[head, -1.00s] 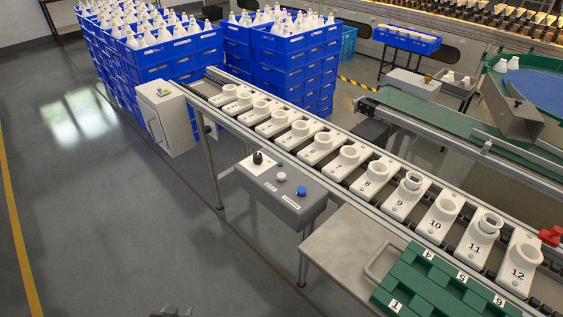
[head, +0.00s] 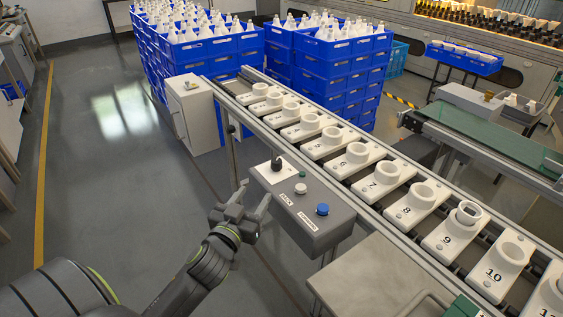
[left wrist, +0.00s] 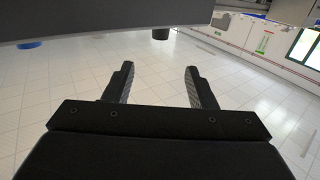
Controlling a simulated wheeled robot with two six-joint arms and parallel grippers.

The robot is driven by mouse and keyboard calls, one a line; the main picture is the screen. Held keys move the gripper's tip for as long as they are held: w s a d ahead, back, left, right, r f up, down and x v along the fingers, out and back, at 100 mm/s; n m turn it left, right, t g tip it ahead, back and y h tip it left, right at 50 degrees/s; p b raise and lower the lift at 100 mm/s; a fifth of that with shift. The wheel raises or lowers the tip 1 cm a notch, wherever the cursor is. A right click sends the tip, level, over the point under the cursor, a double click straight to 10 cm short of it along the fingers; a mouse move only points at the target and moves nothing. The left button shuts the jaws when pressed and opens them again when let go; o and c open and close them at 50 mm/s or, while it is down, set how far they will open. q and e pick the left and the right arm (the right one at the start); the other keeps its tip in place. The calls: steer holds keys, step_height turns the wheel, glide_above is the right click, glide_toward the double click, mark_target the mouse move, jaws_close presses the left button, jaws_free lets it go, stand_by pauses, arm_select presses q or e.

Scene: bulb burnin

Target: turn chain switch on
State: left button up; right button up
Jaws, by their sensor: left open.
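The control box (head: 318,223) is grey and hangs on the near side of the conveyor. A black rotary knob (head: 277,163) sits on a pale plate at its far-left end. I take this knob for the chain switch; the small labels are too blurred to read. My left gripper (head: 256,193) is open and empty, just left of the box, near the knob but apart from it. In the left wrist view, a black knob (left wrist: 160,33) shows beyond the open fingers (left wrist: 158,85), at the edge of a dark panel. My right gripper is not in view.
A white button (head: 300,188) and a blue button (head: 322,209) sit on the same box. The conveyor (head: 345,130) carries numbered white holders behind it. A grey cabinet (head: 193,112) stands to the left, and a bare table (head: 375,280) at lower right. The floor at left is free.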

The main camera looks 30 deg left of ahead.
mark_target(274, 165)
arm_select(q)
steer(key=w+a, duration=0.1)
steer(key=w, duration=0.4)
steer(key=w+a, duration=0.1)
steer(key=w, duration=0.4)
steer(key=w+a, duration=0.1)
steer(key=w, duration=0.4)
steer(key=shift+w, duration=0.2)
steer(key=c, duration=0.9)
